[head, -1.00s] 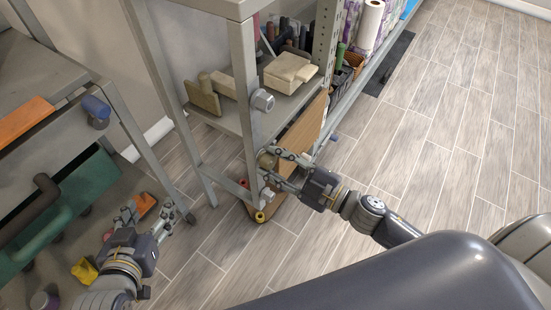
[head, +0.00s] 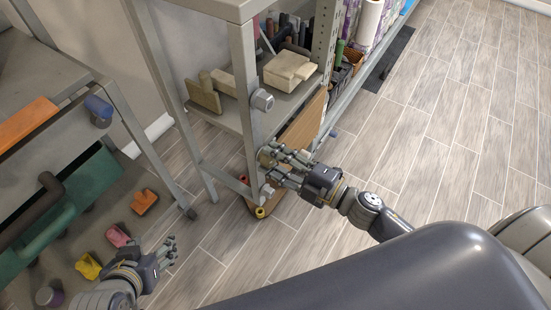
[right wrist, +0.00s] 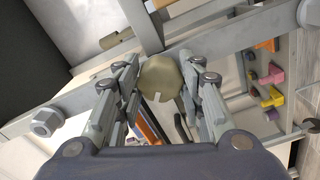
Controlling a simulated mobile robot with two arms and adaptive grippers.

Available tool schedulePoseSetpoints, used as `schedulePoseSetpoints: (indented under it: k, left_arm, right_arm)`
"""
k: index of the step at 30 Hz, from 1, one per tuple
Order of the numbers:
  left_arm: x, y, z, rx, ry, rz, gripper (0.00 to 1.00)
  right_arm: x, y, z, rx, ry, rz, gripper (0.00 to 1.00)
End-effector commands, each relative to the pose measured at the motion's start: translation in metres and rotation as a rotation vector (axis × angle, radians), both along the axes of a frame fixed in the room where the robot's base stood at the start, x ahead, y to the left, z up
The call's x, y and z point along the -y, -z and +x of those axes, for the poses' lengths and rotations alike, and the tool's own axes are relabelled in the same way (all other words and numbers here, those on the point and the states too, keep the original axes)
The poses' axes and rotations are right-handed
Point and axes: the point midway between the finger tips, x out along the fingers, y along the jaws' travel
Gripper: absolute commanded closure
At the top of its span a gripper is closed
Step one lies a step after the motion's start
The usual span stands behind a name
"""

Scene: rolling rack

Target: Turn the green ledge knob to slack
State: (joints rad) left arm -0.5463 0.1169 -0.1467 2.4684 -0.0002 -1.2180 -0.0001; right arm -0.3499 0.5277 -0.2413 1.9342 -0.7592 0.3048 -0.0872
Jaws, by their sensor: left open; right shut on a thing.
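The green ledge knob, a dull olive faceted knob, sits on the grey rack post. In the right wrist view the knob (right wrist: 161,76) is between my finger pads, with a pale mark on its lower face. In the head view the knob (head: 265,157) is partly hidden by the fingers. My right gripper (head: 272,166) is shut on it from the right; the gripper (right wrist: 161,88) also shows in the right wrist view. My left gripper (head: 171,246) is open and empty at the lower left, well away from the knob.
Pale hex knobs sit on the same post above (head: 262,100) and below (head: 266,192) the green one. A shelf holds beige blocks (head: 289,70). Orange (head: 145,202), pink (head: 118,236) and yellow (head: 87,266) pieces lie near my left gripper. The floor on the right is clear.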

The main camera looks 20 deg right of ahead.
Motion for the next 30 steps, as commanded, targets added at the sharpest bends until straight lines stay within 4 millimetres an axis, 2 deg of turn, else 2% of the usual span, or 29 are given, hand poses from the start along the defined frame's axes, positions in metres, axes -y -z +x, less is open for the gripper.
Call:
schedulePoseSetpoints:
  k: [8,9,11,23,30]
  left_arm:
    - [0.000,0.000,0.000,0.000,0.000,0.000,0.44]
    - [0.000,0.000,0.000,0.000,0.000,0.000,0.44]
    - [0.000,0.000,0.000,0.000,0.000,0.000,0.44]
    - [-0.001,0.000,0.000,0.001,-0.001,0.001,0.44]
    - [0.000,0.000,0.000,0.001,-0.001,0.001,0.44]
  right_arm:
    - [-0.001,-0.003,0.001,0.005,-0.002,0.003,0.88]
    - [-0.002,-0.003,0.001,0.005,-0.002,0.003,0.57]
    - [-0.001,-0.003,0.001,0.005,-0.002,0.003,0.44]
    - [0.001,0.000,-0.002,0.000,-0.001,0.002,0.44]
    - [0.019,0.001,-0.025,-0.003,-0.001,0.001,0.44]
